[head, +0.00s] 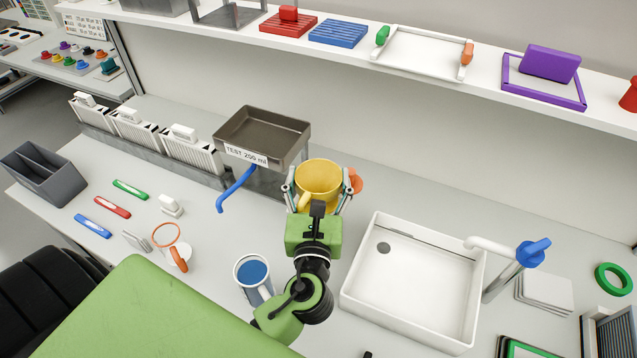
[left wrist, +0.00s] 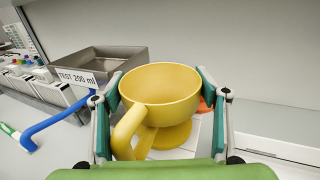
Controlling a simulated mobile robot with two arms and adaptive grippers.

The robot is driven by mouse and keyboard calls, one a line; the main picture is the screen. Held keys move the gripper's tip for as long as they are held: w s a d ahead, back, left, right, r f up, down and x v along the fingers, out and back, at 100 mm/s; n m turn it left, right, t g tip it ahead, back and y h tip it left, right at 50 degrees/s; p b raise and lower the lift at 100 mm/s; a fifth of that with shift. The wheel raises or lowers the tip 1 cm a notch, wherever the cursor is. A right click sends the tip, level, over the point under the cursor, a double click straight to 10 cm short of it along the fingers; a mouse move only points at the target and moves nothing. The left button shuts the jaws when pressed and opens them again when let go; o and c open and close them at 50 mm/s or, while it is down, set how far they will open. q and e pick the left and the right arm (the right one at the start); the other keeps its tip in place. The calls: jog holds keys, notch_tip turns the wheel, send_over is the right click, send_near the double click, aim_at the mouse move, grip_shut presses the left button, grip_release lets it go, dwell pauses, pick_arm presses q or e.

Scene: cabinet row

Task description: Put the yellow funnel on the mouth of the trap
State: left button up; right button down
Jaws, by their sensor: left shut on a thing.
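The yellow funnel (head: 319,174) is a wide round bowl with a loop handle on its near side. My left gripper (head: 320,182) is shut on it, with one finger on each side of the bowl. In the left wrist view the funnel (left wrist: 160,84) sits upright between the green-padded fingers, with a yellow round part below the bowl over a white surface. I cannot tell whether it touches that surface. An orange piece (head: 355,180) shows partly behind the right finger. I cannot identify the trap or its mouth. My right gripper is not in view.
A grey tray marked TEST 200 ml (head: 262,130) stands just left of the funnel, with a blue bent tube (head: 236,190). A white sink (head: 415,283) lies to the right. A cup with a blue inside (head: 252,272) stands near my arm. A loaded shelf (head: 400,30) runs above.

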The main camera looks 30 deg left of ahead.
pick_arm(q)
jog(key=shift+f, duration=0.1)
jog(key=o, duration=1.2)
jog(key=shift+c, duration=0.2)
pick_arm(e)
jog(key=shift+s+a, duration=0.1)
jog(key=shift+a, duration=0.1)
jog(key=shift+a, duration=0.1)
pick_arm(q)
jog(key=b+v, duration=0.3)
jog(key=v, duration=0.9)
jog(key=shift+r, duration=0.25)
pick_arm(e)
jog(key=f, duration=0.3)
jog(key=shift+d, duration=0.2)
